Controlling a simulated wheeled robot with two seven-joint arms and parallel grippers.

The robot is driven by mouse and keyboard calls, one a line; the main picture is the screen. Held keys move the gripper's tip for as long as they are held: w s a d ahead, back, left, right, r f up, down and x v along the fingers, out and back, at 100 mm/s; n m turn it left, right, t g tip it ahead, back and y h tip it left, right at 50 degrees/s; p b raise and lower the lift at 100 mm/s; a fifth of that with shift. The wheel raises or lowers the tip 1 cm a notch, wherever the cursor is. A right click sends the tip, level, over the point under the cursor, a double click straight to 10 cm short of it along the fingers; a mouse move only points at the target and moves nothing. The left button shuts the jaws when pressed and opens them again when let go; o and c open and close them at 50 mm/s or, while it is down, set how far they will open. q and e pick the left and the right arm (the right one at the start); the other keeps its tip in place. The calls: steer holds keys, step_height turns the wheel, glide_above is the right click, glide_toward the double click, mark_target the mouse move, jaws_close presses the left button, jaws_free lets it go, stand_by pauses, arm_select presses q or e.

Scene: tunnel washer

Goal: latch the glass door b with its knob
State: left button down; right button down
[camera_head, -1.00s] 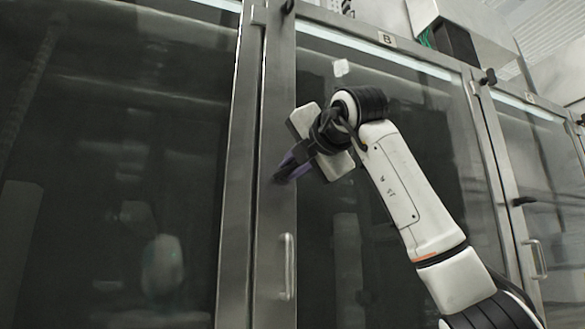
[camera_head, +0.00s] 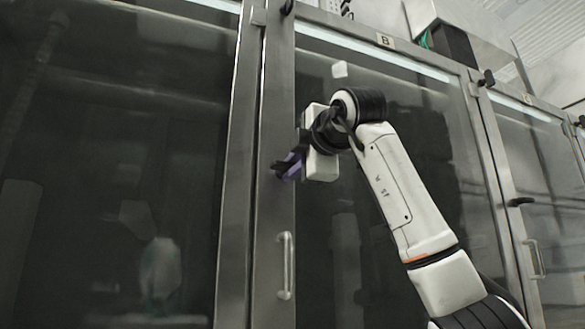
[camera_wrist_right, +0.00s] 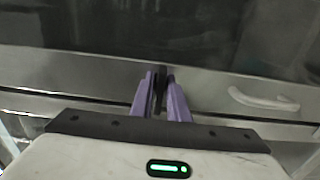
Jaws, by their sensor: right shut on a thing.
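Glass door b (camera_head: 410,120) is the dark pane in a steel frame under the label B in the head view. It looks flush with its surround. Its black knob (camera_head: 277,168) is on the left steel stile, above the bar handle (camera_head: 286,265). My right gripper (camera_head: 286,166) is at that stile, with its purple fingers shut on the knob. In the right wrist view, the fingers (camera_wrist_right: 160,98) close around the dark knob (camera_wrist_right: 160,84), which they partly hide. My left gripper is not in view.
Another dark glass door (camera_head: 110,160) stands to the left. A further door (camera_head: 540,150) stands to the right, with a black knob (camera_head: 521,201) and a bar handle (camera_head: 536,259). Black hinge pieces (camera_head: 487,78) stick out at the frame top.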

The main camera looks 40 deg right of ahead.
stand_by(0.4)
steer(key=c, duration=1.8)
jaws_free()
steer(key=shift+c, duration=0.2)
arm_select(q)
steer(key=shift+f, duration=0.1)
arm_select(e)
steer(key=shift+s, duration=0.1)
steer(key=shift+s+a, duration=0.15)
steer(key=shift+s, duration=0.2)
arm_select(q)
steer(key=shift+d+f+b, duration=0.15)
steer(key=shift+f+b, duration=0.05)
steer(key=shift+b, duration=0.8)
arm_select(e)
steer(key=v, duration=0.9)
steer(key=shift+s, duration=0.25)
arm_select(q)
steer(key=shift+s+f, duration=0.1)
